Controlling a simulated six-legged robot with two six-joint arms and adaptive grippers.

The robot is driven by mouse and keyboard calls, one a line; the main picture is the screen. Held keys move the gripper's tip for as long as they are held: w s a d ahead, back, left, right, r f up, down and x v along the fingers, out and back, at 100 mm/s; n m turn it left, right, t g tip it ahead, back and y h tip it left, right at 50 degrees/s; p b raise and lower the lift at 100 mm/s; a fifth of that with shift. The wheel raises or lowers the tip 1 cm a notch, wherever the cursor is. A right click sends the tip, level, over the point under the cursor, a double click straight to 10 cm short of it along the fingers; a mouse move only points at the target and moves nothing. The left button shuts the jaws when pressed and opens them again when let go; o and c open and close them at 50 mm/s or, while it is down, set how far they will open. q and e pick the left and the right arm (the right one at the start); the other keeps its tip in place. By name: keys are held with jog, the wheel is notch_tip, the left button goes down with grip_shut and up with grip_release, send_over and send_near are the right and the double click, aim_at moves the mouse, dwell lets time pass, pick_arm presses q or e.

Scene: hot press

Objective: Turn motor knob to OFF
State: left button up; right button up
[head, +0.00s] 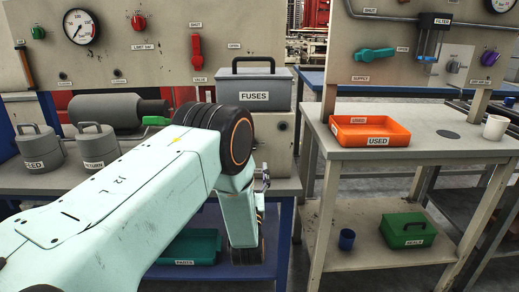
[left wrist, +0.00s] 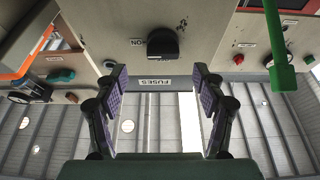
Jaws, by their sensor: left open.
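A black knob (left wrist: 163,43) sits on the beige panel in the left wrist view, which shows the scene upside down. An ON label (left wrist: 137,43) is just left of it in that picture. I cannot read the knob's exact setting. My left gripper (left wrist: 159,72) is open and empty, its two fingers spread with the FUSES label (left wrist: 155,82) seen between them. The knob shows beyond the fingertips, apart from them. In the head view my left arm covers this part of the panel, and only a little of the left gripper (head: 262,182) shows. My right gripper is not in view.
The grey FUSES box (head: 266,88) stands above my wrist. A green lever (left wrist: 279,50) sticks out at the right of the wrist view. A red knob (left wrist: 238,60) is nearby. An orange USED tray (head: 370,130) and white cup (head: 495,127) stand on the right table.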

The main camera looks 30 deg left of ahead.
pick_arm(q)
jog(key=b+x, duration=0.1)
jog(key=x, duration=0.6)
jog(key=shift+a+r+b, duration=0.25)
jog(key=shift+r+b, duration=0.1)
jog(key=shift+c, duration=0.2)
jog(key=shift+r, duration=0.1)
jog(key=shift+c, duration=1.4)
jog(key=c, duration=0.8)
jog(key=shift+c, duration=0.2)
